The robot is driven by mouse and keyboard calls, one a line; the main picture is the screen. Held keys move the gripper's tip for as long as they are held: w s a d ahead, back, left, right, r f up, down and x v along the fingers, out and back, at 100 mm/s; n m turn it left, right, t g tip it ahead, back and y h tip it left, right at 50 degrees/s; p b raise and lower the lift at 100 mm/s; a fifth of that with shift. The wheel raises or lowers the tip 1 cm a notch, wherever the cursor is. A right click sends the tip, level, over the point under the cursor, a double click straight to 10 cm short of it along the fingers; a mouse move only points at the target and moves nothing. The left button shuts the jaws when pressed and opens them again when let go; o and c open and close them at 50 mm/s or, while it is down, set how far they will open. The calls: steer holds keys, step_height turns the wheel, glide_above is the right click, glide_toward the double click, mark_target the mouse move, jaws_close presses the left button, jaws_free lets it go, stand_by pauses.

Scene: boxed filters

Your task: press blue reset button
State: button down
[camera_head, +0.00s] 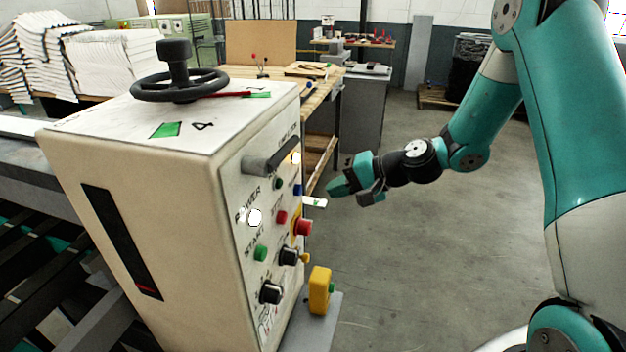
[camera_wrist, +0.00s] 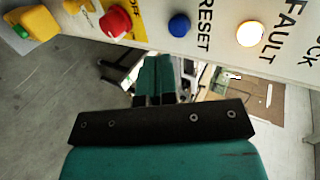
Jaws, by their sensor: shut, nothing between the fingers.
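The blue reset button (camera_wrist: 179,25) is on the cream panel in the wrist view, beside the printed word RESET. It also shows in the head view as a small blue knob (camera_head: 298,190) on the machine's right face. My gripper (camera_head: 335,190) is shut and empty, to the right of the panel and apart from it in the head view. In the wrist view my gripper's closed fingers (camera_wrist: 154,70) show below the blue button, with a gap between them in the picture. The button is unobstructed in the wrist view.
A red stop button (camera_wrist: 115,22) sits beside the blue one, and a lit fault lamp (camera_wrist: 250,34) is on its other side. Open floor (camera_head: 440,260) lies to the right.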

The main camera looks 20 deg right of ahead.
mark_target(301, 186)
steer(key=shift+w+a+f+p, duration=0.2)
steer(key=shift+w+a+p, duration=0.5)
steer(key=shift+a, duration=0.45)
steer(key=shift+w+a+f+p, duration=0.2)
steer(key=shift+w+a+p, duration=0.3)
steer(key=shift+w+a, duration=0.45)
steer(key=shift+s+a, duration=0.15)
steer(key=shift+w+a+f+b, duration=0.1)
steer(key=shift+w+a+b, duration=0.2)
steer(key=shift+a, duration=0.15)
steer(key=shift+w+a+r, duration=0.15)
steer(key=shift+a+r, duration=0.1)
